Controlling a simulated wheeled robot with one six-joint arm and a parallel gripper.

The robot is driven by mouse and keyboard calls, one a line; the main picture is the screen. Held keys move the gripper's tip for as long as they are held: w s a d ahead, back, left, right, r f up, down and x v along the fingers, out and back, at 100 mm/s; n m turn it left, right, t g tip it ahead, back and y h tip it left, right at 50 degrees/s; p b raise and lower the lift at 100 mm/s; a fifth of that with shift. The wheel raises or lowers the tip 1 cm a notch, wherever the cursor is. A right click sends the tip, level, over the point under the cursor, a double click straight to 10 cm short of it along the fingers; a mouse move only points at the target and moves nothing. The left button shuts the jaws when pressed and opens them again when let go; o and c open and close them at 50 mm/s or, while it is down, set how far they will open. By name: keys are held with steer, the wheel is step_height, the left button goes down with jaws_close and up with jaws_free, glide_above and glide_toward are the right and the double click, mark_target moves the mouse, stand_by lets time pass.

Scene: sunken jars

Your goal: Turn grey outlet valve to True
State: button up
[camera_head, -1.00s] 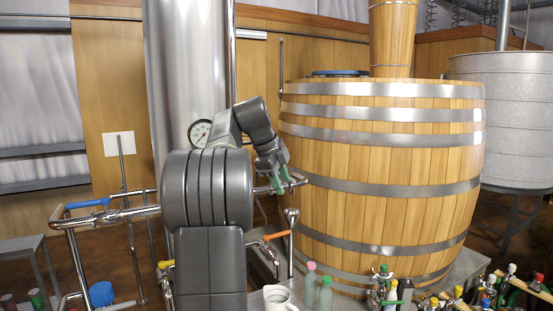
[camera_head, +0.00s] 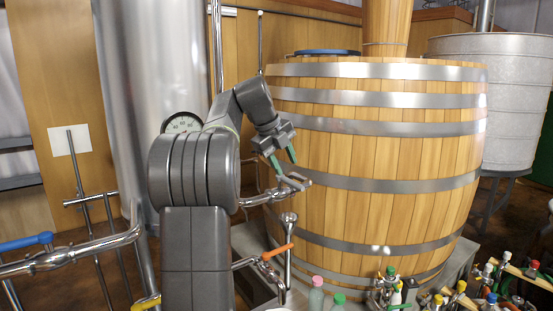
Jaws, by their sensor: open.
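A grey metal valve handle (camera_head: 294,182) sits on a pipe that runs to the left side of the big wooden barrel (camera_head: 390,150). My gripper (camera_head: 286,164) is open and empty, with two green-tipped fingers spread apart. It points down, just above and slightly left of the handle. I see a small gap between the fingertips and the handle, but depth is hard to judge. My arm hides part of the pipework to the left of the valve.
Below are an orange valve handle (camera_head: 277,251) and an upright metal piece with a round top (camera_head: 289,218). A blue-handled pipe (camera_head: 26,242) is at left, a steel tank (camera_head: 150,60) behind my arm. Bottles and taps crowd the lower right.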

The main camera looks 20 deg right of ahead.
mark_target(294, 182)
steer(key=b+x, duration=0.1)
steer(key=x, duration=0.4)
steer(key=shift+s+f, duration=0.1)
steer(key=shift+f, duration=0.2)
steer(key=shift+d+f+b, duration=0.2)
steer(key=shift+d+b, duration=0.1)
steer(key=shift+f, duration=0.15)
steer(key=shift+d+f+b, duration=0.35)
steer(key=shift+f, duration=0.25)
